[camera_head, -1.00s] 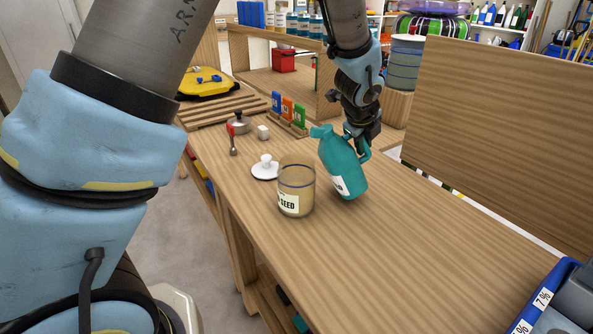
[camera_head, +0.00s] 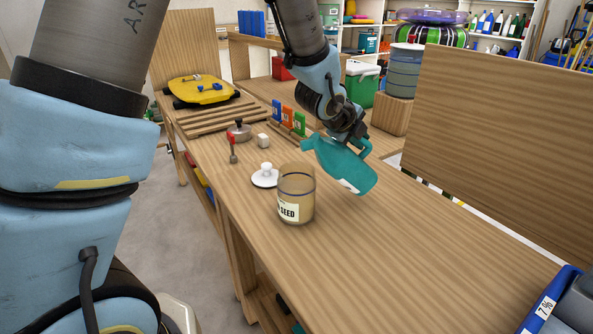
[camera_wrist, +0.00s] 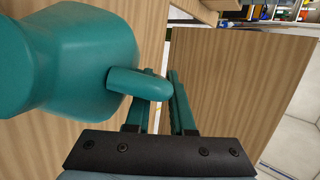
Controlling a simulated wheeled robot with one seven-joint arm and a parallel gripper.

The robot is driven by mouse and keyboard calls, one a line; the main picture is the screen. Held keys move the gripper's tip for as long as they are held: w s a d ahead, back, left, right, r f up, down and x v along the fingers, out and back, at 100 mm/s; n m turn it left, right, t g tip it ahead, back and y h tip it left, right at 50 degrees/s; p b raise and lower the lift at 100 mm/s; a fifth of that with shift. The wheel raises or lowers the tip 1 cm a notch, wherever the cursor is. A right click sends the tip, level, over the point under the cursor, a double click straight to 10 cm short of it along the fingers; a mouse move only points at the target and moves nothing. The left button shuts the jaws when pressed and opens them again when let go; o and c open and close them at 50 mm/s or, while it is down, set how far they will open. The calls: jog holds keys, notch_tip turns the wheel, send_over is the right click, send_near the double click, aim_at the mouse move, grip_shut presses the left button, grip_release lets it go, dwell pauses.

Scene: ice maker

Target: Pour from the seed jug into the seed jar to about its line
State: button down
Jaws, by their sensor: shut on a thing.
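The teal seed jug (camera_head: 345,167) is held in the air, tilted steeply with its spout toward the left, above and to the right of the seed jar. My gripper (camera_head: 352,135) is shut on the jug's handle; in the wrist view the gripper's fingers (camera_wrist: 160,105) are on either side of the handle and the jug's body (camera_wrist: 80,65) fills the left. The clear seed jar (camera_head: 296,195) stands upright on the bench with a SEED label and a dark line near its top. It looks tan inside, but I cannot tell its fill level. No falling stream is visible.
A white lid (camera_head: 265,177) with a knob lies left of the jar. A red-handled tool (camera_head: 233,148), a small pot (camera_head: 239,130), a white cube (camera_head: 264,140) and coloured packets (camera_head: 288,118) stand behind. A blue bin (camera_head: 550,303) is at front right.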

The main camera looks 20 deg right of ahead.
jog(key=shift+a+f+h+b, duration=0.1)
jog(key=shift+h+b, duration=0.7)
dwell(2.1)
jog(key=shift+a+r+n+h+b, duration=0.3)
jog(key=shift+r+n+h+b, duration=0.2)
jog(key=shift+h, duration=0.3)
dwell(2.2)
